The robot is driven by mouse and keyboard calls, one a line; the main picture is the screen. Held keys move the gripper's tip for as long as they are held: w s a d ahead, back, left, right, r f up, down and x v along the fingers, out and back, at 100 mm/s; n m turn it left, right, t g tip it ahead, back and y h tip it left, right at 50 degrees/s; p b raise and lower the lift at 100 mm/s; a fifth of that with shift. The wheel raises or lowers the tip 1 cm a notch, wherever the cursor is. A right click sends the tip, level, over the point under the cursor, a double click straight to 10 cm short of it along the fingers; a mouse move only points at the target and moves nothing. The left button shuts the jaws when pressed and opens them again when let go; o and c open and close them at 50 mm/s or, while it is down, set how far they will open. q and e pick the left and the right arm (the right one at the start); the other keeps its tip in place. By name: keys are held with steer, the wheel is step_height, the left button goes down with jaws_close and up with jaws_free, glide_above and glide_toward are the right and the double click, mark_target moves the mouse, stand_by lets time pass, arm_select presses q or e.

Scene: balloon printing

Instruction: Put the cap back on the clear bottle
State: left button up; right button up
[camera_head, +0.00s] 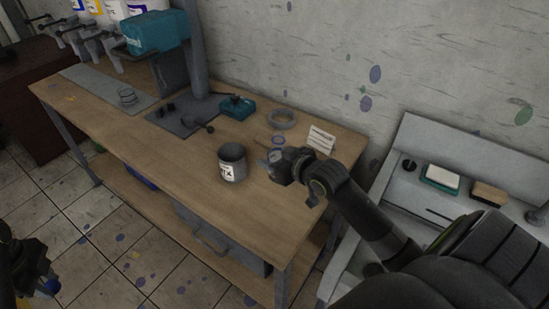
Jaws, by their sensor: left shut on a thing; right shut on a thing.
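My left gripper (43,282) is at the lower left corner, out over the floor and away from the bench. It is shut on a small blue thing (52,287), which looks like the cap. Most of the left gripper is dark and cut off by the frame edge.
On the workbench (130,125) a dark grey jar (232,164) stands left of my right gripper. A tape roll (281,119), a small white sign (320,140) and a teal box (237,107) are behind. A press stands at the back left, a sink with sponges at the right.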

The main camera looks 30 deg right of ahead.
steer(key=s+a+r+n+y, duration=0.1)
steer(key=s+a+r, duration=0.1)
steer(key=s+a, duration=0.2)
steer(key=s+a+r+n+g+y, duration=0.1)
steer(key=s+a+r+y, duration=0.1)
steer(key=s+a, duration=0.2)
steer(key=s+a+r+n+y, duration=0.1)
steer(key=s+a+r+n, duration=0.1)
steer(key=s+a, duration=0.2)
steer(key=shift+s+a+r+g+y, duration=0.15)
steer(key=shift+s+a+g+y, duration=0.15)
steer(key=shift+y, duration=0.1)
steer(key=shift+w, duration=0.1)
steer(key=a+n+g+y, duration=0.2)
steer(key=a, duration=0.3)
steer(key=w+a+f+n+g+y, duration=0.1)
steer(key=a+n+g+y, duration=0.1)
steer(key=a+n, duration=0.1)
steer(key=w+a+f+n+g+y, duration=0.1)
steer(key=a+n+g+y, duration=0.1)
steer(key=a, duration=0.4)
steer(key=shift+a+n+g, duration=0.35)
steer(key=shift+n+g, duration=0.15)
steer(key=shift+n, duration=0.1)
